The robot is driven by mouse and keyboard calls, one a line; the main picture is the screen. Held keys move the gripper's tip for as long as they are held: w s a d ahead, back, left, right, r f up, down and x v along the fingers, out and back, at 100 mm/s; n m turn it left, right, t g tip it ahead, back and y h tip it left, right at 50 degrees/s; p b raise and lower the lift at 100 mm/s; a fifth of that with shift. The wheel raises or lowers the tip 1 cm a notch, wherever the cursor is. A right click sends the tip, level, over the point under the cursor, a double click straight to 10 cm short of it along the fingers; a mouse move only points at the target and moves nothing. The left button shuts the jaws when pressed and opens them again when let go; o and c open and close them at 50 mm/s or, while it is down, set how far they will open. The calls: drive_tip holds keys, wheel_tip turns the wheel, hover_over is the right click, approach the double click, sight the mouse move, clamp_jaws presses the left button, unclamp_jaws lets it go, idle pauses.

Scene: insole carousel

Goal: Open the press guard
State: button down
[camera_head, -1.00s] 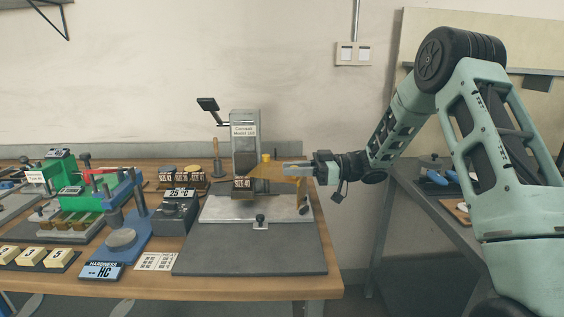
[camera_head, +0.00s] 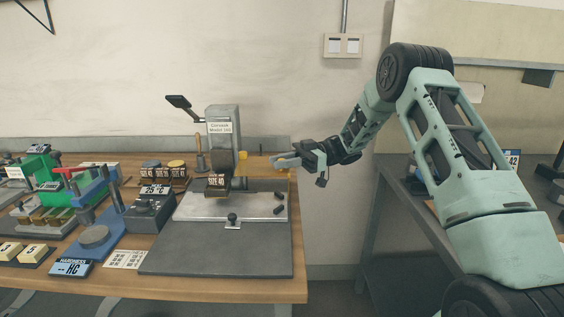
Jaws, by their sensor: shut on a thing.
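The press (camera_head: 222,125) is a grey upright column labelled Compass Model with a black lever at its top left. It stands on a pale metal base plate (camera_head: 200,206). A dark block marked SIZE 40 (camera_head: 217,183) sits at its foot. My gripper (camera_head: 278,161) is to the right of the column, above the table's back right edge, with its fingers pointing left. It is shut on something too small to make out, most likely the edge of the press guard. The guard's panel does not show clearly. A small yellow knob (camera_head: 243,155) shows beside the column.
A dark mat (camera_head: 215,250) lies before the press. Left of it are a 25 °C box (camera_head: 150,212), a blue hardness tester (camera_head: 95,240) and a green fixture (camera_head: 40,185). A grey side table (camera_head: 395,180) stands at the right behind my arm.

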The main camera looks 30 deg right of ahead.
drive_tip(key=shift+a+r, duration=0.1)
drive_tip(key=c, duration=1.3)
unclamp_jaws()
drive_tip(key=shift+c, duration=0.2)
drive_tip(key=shift+d, duration=0.55)
drive_tip(key=s+d+b, duration=0.1)
drive_tip(key=d+b, duration=0.1)
drive_tip(key=d, duration=1.4)
drive_tip(key=shift+s+d, duration=0.15)
drive_tip(key=shift+s, duration=0.2)
